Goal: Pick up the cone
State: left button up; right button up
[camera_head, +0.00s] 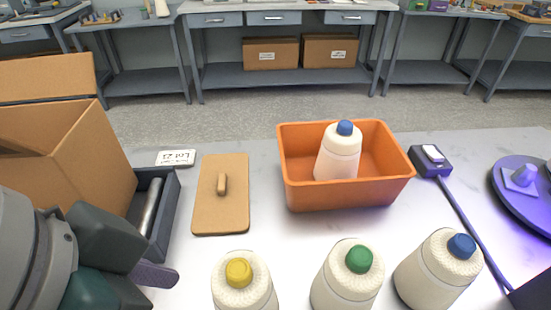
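Several off-white cones with coloured tops are in the head view. One with a blue top (340,152) stands upright inside the orange bin (300,197). Three more stand in a row at the front of the table: one with a yellow top (243,288), one with a green top (347,281) and one with a blue top (436,272). The lower parts of the yellow and green ones are cut off by the frame edge. My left gripper (128,272) is at the lower left, apart from all cones; its fingers are not clear. My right gripper is not in view.
An open cardboard box (62,150) and a dark tray (166,216) stand at the left. A tan board with a handle (221,212) lies left of the bin. A small dark device (431,160) and a purple-lit round disc (515,190) are at the right. Table between bin and front cones is clear.

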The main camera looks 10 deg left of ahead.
pick_arm(q)
jog(key=w+d+f+m+h+b, duration=0.1)
jog(key=w+d+f+m+b, duration=0.1)
jog(key=d+f, duration=0.2)
notch_tip(320, 180, up, 5)
jog(key=m+g+y+b, duration=0.1)
jog(key=m+g+y, duration=0.3)
jog(key=m, duration=0.4)
send_over(238, 268)
jog(key=f, duration=0.3)
jog(key=shift+s+d+f, duration=0.25)
jog(key=shift+d, duration=0.15)
jog(key=f, duration=0.4)
jog(key=a+f, duration=0.1)
jog(key=shift+w+f, duration=0.25)
jog(key=shift+f, duration=0.15)
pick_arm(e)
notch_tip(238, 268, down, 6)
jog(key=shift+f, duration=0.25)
pick_arm(q)
jog(key=shift+c, duration=0.2)
grip_shut()
